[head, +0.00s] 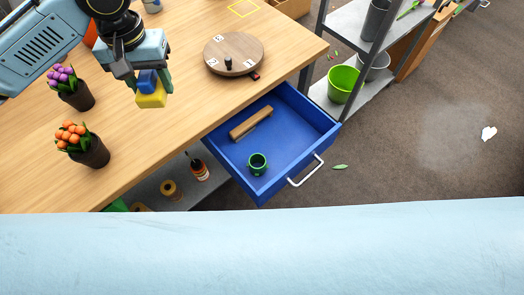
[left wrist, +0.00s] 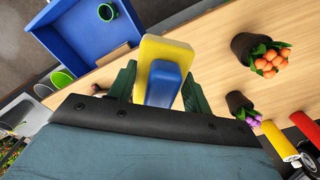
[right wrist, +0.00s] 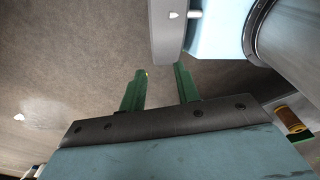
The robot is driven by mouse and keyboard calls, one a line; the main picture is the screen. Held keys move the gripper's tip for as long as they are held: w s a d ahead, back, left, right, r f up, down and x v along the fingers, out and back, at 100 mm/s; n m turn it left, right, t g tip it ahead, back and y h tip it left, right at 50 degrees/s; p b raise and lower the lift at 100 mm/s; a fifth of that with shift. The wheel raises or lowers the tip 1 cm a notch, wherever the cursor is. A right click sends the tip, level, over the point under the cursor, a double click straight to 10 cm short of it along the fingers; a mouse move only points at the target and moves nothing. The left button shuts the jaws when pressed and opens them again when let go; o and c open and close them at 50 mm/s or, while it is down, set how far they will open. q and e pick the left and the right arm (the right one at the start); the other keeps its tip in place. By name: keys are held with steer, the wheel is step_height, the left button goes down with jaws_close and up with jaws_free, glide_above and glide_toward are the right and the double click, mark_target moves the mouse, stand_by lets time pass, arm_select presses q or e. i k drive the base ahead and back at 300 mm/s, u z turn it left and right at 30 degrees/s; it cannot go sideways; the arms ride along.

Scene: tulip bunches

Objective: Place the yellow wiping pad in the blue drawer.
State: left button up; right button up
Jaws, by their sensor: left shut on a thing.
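The yellow wiping pad (head: 152,98) has a blue grip block on top. My left gripper (head: 146,78) is shut on the blue block and holds the pad over the wooden table, left of the drawer. In the left wrist view the pad (left wrist: 158,58) sits between the green fingers (left wrist: 160,86). The blue drawer (head: 290,140) is pulled open from the table's side. A wooden brush-like bar and a green cup (head: 257,164) are inside it; bare blue floor shows around them. My right gripper (right wrist: 160,88) shows only in the right wrist view, open and empty over the floor.
Two potted tulip bunches, purple (head: 77,92) and orange (head: 88,150), stand on the table at left. A round wooden turntable (head: 233,54) lies near the table's far right edge. A grey shelf with a lime bucket (head: 343,83) stands behind the drawer. Bottles sit on a low shelf below.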

mark_target(273, 148)
steer(key=k, duration=0.15)
steer(key=z, duration=1.7)
steer(key=i, duration=1.4)
steer(key=u, duration=1.95)
